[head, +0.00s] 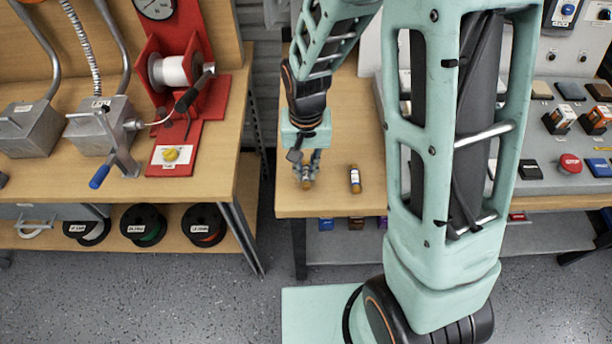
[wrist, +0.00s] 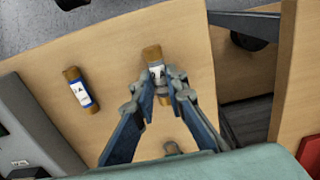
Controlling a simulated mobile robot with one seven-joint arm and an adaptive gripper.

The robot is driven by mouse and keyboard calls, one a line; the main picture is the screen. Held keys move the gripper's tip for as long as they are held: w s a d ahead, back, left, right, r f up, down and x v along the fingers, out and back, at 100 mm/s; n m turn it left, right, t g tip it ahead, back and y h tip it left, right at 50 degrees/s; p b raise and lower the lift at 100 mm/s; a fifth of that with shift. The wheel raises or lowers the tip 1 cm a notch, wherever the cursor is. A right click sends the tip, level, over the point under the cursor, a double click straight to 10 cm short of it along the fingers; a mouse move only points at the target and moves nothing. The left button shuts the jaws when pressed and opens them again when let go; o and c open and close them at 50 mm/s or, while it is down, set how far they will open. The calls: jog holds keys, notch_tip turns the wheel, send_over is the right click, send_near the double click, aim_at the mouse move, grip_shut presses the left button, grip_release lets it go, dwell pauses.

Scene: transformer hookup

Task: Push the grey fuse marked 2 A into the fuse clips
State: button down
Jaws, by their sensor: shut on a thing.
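My gripper (head: 307,163) points down over the front left corner of the middle bench. In the wrist view its fingers (wrist: 161,82) are shut on a small fuse with brass-coloured ends and a grey-white label, the grey fuse (wrist: 154,57). Only part of its marking shows, so I cannot read the rating. The grey fuse also shows below the fingertips in the head view (head: 306,183). I cannot tell whether it touches the bench top. I cannot make out the fuse clips in either view.
A second fuse with a blue-and-white label (head: 355,179) lies on the wooden bench (head: 330,205) to the right; it also shows in the wrist view (wrist: 77,90). A gap separates this bench from the left bench (head: 215,150), which carries a red spool stand (head: 190,85).

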aim_at(306, 173)
jog(key=shift+r+p, duration=1.3)
jog(key=shift+r, duration=0.8)
